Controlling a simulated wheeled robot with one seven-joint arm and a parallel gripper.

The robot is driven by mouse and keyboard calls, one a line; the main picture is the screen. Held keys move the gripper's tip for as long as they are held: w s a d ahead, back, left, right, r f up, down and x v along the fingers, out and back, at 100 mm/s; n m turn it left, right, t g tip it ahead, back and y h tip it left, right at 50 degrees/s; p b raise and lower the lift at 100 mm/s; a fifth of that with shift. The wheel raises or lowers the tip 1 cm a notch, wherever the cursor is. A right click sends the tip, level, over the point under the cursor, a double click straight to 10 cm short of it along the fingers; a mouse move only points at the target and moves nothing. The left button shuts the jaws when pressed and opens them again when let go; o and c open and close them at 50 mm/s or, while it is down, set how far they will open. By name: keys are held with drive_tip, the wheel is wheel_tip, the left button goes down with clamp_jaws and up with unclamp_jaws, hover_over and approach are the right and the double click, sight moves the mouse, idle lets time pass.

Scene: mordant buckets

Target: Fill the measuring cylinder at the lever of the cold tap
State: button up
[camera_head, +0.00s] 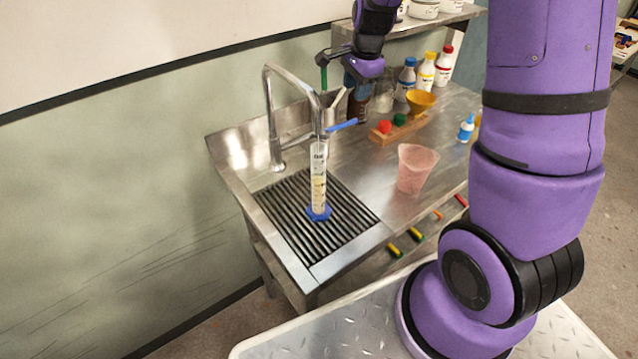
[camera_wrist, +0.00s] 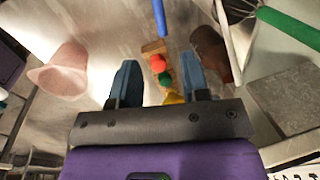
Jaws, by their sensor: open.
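The measuring cylinder (camera_head: 318,178) stands upright on its blue base on the slotted drain grid (camera_head: 277,218), below the tap's spout. It has scale marks and a pale yellowish lower part; I cannot tell the liquid level. The cold tap (camera_head: 270,118) is a bent metal pipe, with a blue lever (camera_head: 342,125) sticking out to the right near the spout. The blue lever also shows in the wrist view (camera_wrist: 160,18), beyond my fingertips. My gripper (camera_wrist: 158,62) is open with nothing held between its fingers. In the head view it hangs above and behind the lever, its fingers partly hidden.
A pink translucent beaker (camera_head: 416,168) stands right of the grid. A wooden block (camera_head: 384,136) with red and green knobs, a yellow funnel (camera_head: 420,100), a brown bottle (camera_head: 358,108) and several white bottles crowd the back. A green handle (camera_wrist: 288,28) lies right of my fingers.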

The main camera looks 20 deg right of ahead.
sight(340, 127)
drive_tip(key=c, duration=0.5)
drive_tip(key=shift+s+d+n, duration=0.1)
drive_tip(key=shift+s+n, duration=0.1)
drive_tip(key=shift+n, duration=0.3)
clamp_jaws()
drive_tip(key=s+n+t, duration=0.1)
drive_tip(key=s+n, duration=0.6)
drive_tip(key=n, duration=1)
drive_tip(key=w+f, duration=0.7)
drive_tip(key=f, duration=0.3)
